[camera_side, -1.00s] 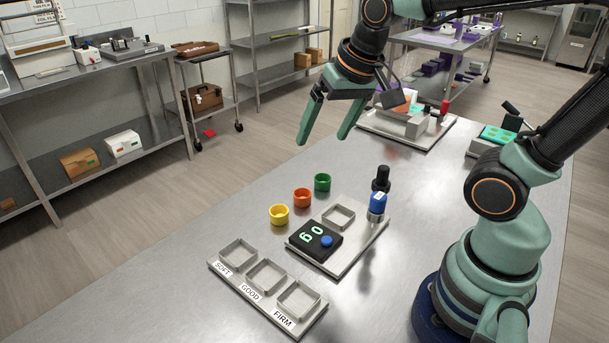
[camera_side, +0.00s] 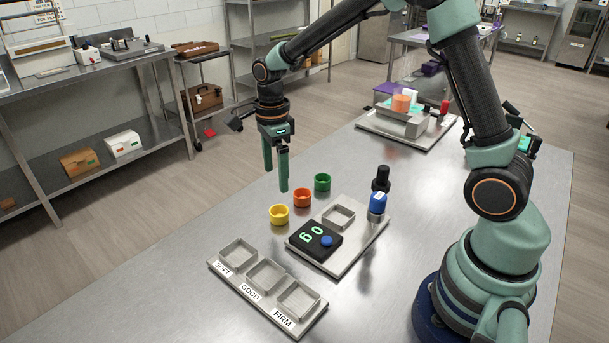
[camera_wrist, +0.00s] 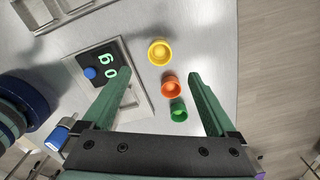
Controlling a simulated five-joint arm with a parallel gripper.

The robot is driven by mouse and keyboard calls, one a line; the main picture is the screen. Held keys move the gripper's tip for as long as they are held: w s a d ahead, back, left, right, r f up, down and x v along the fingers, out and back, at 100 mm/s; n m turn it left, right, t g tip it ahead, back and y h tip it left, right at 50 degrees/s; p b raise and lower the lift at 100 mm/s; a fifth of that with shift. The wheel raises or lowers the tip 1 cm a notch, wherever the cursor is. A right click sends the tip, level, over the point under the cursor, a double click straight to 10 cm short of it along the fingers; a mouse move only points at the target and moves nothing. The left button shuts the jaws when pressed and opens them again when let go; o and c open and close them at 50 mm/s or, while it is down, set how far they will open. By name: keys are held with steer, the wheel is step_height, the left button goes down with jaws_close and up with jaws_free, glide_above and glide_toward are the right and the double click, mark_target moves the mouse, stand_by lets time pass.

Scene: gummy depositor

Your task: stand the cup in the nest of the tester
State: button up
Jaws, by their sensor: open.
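Three small cups stand in a row on the steel table: yellow (camera_side: 279,215), orange (camera_side: 302,197) and green (camera_side: 322,182). The tester (camera_side: 352,254) is a flat plate to their right, with a black display reading 60, a blue button and a square raised nest (camera_side: 339,216), which looks empty. My gripper (camera_side: 276,184) is open and empty, pointing down above and slightly left of the cups.
A tray with three square bins (camera_side: 266,276), labelled SOFT, GOOD and FIRM, lies at the front. A black-and-blue upright probe (camera_side: 378,200) stands on the tester's right side. A machine (camera_side: 405,122) sits farther back. The table left of the cups is clear.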

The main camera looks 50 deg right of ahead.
mark_target(279, 207)
step_height(279, 207, down, 11)
steer(key=shift+d+r, duration=0.1)
steer(key=c, duration=1.4)
step_height(279, 207, up, 20)
